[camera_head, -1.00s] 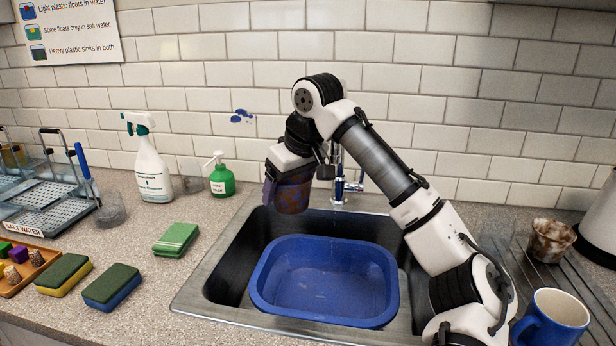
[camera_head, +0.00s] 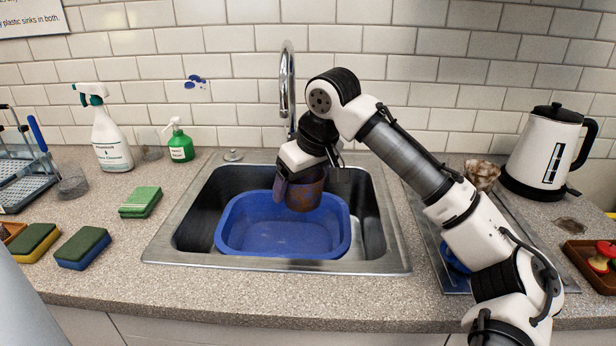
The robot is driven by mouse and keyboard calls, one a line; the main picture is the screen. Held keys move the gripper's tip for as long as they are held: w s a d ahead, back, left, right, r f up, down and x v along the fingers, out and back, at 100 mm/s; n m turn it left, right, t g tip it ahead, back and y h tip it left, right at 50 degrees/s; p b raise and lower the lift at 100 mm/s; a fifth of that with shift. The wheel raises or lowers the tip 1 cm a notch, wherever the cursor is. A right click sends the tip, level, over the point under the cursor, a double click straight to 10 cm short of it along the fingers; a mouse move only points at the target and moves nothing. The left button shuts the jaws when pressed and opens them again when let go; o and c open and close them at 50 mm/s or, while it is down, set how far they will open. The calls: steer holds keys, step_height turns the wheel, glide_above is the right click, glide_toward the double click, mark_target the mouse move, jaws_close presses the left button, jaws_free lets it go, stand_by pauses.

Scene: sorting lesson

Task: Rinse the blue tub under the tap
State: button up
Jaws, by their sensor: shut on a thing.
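A chrome tap (camera_head: 287,85) rises behind the sink. The held tub is below the spout's height and slightly right of it. No water stream is visible. A larger blue basin (camera_head: 238,238) sits inside the steel sink (camera_head: 187,222). The held tub overlaps its far right part in view; I cannot tell whether they touch.
Left of the sink are a green sponge (camera_head: 141,202), a green soap bottle (camera_head: 180,146) and a white spray bottle (camera_head: 110,142). The front counter strip is clear.

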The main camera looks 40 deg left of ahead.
steer(key=w+a+f+p, duration=0.2)
steer(key=w+a+p, duration=0.3)
steer(key=w+a, duration=0.4)
steer(key=shift+w+a+f, duration=0.3)
steer(key=shift+w+f, duration=0.1)
steer(key=shift+w, duration=0.15)
stand_by(0.3)
steer(key=shift+w+d+p, duration=0.15)
steer(key=shift+p, duration=0.2)
stand_by(0.3)
steer(key=shift+w+d+p, duration=0.3)
steer(key=shift+s+a, duration=0.1)
steer(key=shift+s+a+p, duration=0.35)
steer(key=shift+p, duration=0.05)
steer(key=shift+d, duration=0.1)
